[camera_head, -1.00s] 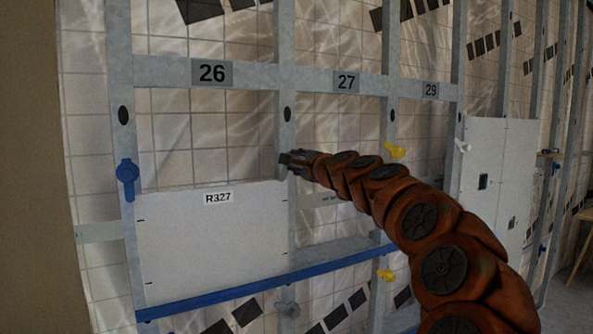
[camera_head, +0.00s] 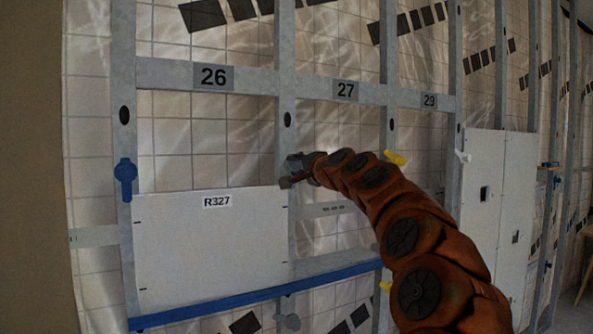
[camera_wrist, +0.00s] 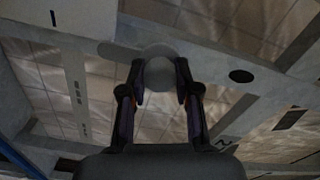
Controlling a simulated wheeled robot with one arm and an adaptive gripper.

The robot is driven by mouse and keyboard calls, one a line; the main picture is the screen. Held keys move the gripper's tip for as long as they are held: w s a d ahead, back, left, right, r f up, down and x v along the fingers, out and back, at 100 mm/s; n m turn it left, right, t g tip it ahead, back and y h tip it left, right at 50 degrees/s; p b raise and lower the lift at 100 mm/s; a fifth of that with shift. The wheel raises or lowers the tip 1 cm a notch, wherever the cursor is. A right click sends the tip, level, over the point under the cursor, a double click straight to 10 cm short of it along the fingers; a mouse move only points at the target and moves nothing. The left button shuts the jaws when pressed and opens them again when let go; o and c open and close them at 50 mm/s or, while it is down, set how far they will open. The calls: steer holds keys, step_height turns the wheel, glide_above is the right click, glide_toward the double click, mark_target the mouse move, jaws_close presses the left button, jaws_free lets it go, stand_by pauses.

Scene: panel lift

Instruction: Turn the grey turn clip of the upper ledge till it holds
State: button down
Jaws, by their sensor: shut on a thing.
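The grey turn clip (camera_head: 285,183) is on the upright at the top right corner of the white panel R327 (camera_head: 210,250). Its flat tab points left and downward towards that corner. My gripper (camera_head: 293,172) is at the clip, with its fingers shut on the clip's round knob (camera_wrist: 158,58) in the wrist view. There, the tab (camera_wrist: 118,51) sticks out left of the fingers, close to the edge of the panel (camera_wrist: 88,14). I cannot tell how far it overlaps the panel. The fingers partly hide the clip in the head view.
A blue ledge (camera_head: 250,294) runs under the panel. A blue clip (camera_head: 125,178) is on the left upright. Yellow clips (camera_head: 396,158) are on the upright to the right, and another grey clip (camera_head: 288,322) is below. My arm covers the lower right.

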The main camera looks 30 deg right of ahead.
stand_by(0.3)
steer(key=c, duration=0.8)
jaws_free()
steer(key=shift+s, duration=0.1)
steer(key=shift+s+a, duration=0.2)
steer(key=shift+s, duration=1.75)
steer(key=shift+s+a, duration=0.15)
steer(key=shift+s, duration=1.85)
steer(key=shift+s+a, duration=0.2)
steer(key=shift+s, duration=1.75)
